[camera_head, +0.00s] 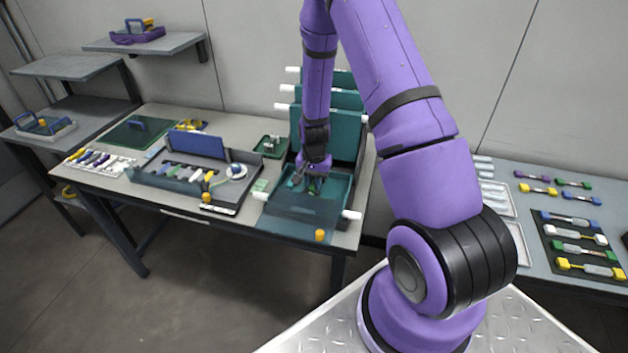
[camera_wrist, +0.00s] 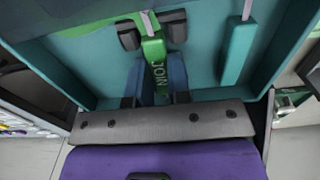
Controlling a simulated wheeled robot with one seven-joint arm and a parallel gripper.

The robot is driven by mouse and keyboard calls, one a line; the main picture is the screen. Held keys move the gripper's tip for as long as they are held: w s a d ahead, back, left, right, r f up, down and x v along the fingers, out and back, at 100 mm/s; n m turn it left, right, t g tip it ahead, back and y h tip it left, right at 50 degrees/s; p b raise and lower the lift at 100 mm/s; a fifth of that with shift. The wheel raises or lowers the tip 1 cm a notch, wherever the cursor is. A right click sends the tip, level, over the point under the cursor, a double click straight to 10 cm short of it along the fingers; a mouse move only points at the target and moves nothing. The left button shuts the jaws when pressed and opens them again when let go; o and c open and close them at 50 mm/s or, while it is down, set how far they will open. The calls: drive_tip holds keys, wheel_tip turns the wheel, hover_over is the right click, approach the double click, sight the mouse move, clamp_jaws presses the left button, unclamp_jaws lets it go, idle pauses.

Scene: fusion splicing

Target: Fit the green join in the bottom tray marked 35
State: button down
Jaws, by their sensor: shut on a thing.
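The green join (camera_wrist: 155,50), lettered JOIN, lies lengthwise between the fingers of my gripper (camera_wrist: 153,32) in the wrist view. A pale strand (camera_wrist: 147,19) runs from its far end. My gripper is shut on it, inside or just over the teal bottom tray (camera_head: 337,190), which lies flat at the front of the tray stack. In the head view my gripper (camera_head: 314,184) is over this tray and largely hides the join. A raised teal rib (camera_wrist: 238,50) stands right of the join. I cannot read the number 35, nor tell whether the join touches its seat.
Several teal trays (camera_head: 345,120) stand tilted up behind the bottom tray. A grey splicing station (camera_head: 150,178) with a blue lid is to the left, beside a small green box (camera_head: 271,146). A right table (camera_head: 530,225) holds coloured tools.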

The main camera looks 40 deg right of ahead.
drive_tip(key=c, duration=1.1)
unclamp_jaws()
drive_tip(key=s+a+r+n+t, duration=0.1)
drive_tip(key=s+a+r+n, duration=0.15)
drive_tip(key=r, duration=0.85)
drive_tip(key=s+a+r+n+t, duration=0.1)
drive_tip(key=s+a+r, duration=0.2)
drive_tip(key=r, duration=0.9)
drive_tip(key=s+a+r+n+t, duration=0.1)
drive_tip(key=s+a+r, duration=0.1)
drive_tip(key=r, duration=0.9)
drive_tip(key=s+a+r+n, duration=0.2)
drive_tip(key=s+r, duration=0.1)
drive_tip(key=s, duration=0.3)
drive_tip(key=s+a+r+n+t, duration=0.1)
drive_tip(key=s+r+n, duration=0.1)
drive_tip(key=s+r, duration=0.2)
drive_tip(key=s+a+r+n+t, duration=0.1)
drive_tip(key=s+a+r+n, duration=0.1)
drive_tip(key=s, duration=0.7)
drive_tip(key=shift+a+r, duration=0.3)
drive_tip(key=shift+r, duration=0.4)
